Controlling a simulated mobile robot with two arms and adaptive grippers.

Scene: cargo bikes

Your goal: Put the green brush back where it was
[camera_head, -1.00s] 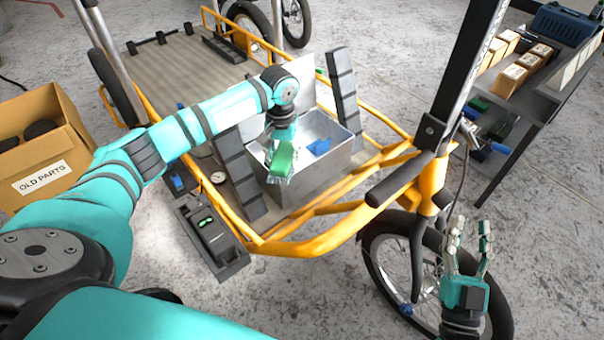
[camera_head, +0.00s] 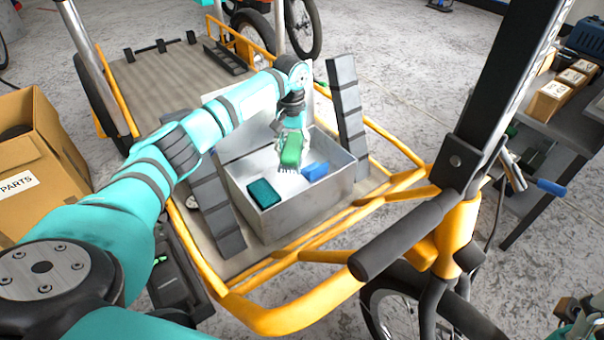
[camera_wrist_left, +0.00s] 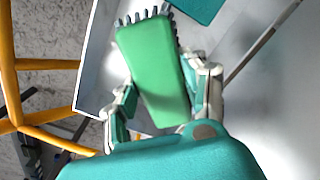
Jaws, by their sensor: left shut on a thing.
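The green brush (camera_head: 291,151) is held in my left gripper (camera_head: 292,140), above the opening of a grey metal box (camera_head: 285,216) on the cargo bike. In the left wrist view the brush (camera_wrist_left: 158,68) sits between both fingers of the left gripper (camera_wrist_left: 162,95), its dark bristles showing at the far end and along one side. Inside the box are a teal block-like thing (camera_head: 263,193) and a blue thing (camera_head: 315,171). My right gripper (camera_head: 582,318) shows only in part at the lower right corner, and its fingers are unclear.
Dark ribbed strips (camera_head: 216,205) and (camera_head: 347,105) stand at the box's left and right. The yellow bike frame (camera_head: 300,318) and a black handle bar (camera_head: 402,240) are in front. A cardboard box (camera_head: 40,205) is at left, and a table with small boxes (camera_head: 548,102) at right.

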